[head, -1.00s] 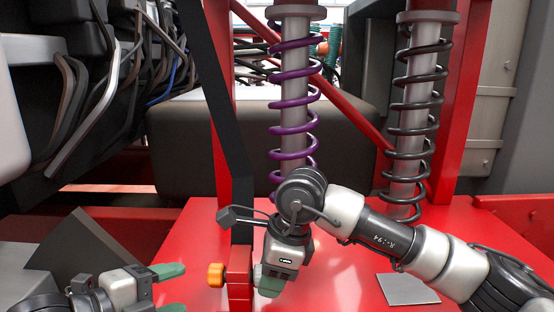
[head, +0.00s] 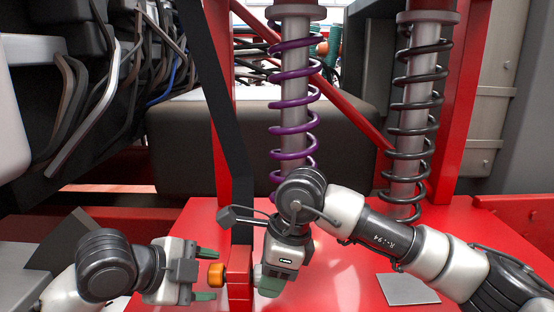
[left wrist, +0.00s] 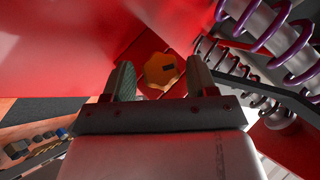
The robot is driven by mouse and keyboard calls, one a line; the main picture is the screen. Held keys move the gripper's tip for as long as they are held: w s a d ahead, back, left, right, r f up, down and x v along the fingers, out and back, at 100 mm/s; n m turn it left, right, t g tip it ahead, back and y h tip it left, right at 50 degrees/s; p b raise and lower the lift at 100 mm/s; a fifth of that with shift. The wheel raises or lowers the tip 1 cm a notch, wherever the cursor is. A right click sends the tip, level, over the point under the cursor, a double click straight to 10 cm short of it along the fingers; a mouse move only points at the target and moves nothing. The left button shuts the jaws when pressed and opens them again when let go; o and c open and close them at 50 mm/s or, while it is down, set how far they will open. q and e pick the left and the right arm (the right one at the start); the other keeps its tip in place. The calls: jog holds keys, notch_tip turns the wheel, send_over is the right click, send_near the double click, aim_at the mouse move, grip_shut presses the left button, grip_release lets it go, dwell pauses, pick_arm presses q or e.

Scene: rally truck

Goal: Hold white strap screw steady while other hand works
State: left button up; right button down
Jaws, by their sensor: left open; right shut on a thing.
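An orange knob (head: 216,274) sticks out from the left side of a red block (head: 239,278) at the foot of a black bar (head: 240,190). I cannot make out a white strap screw. My left gripper (head: 204,275) is open, its green fingers pointing right, one above and one below the knob. In the left wrist view the knob (left wrist: 160,71) shows between the fingertips, with gaps on both sides. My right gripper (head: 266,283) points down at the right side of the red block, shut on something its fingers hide.
A purple coil spring shock (head: 293,100) and a black one (head: 413,110) rise behind my right arm. A grey plate (head: 407,289) lies on the red deck (head: 350,265). Cables (head: 85,110) hang at upper left. A diagonal red tube (head: 345,110) crosses behind.

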pick_arm(q)
jog(key=g, duration=0.1)
jog(key=n+g, duration=0.1)
jog(key=g, duration=0.1)
jog(key=shift+w+r+n+g, duration=0.2)
jog(key=shift+w+n+g, duration=0.1)
jog(key=n+g, duration=0.1)
jog(key=g, duration=0.2)
jog(key=shift+w+y, duration=0.15)
jog(key=shift+y, duration=0.25)
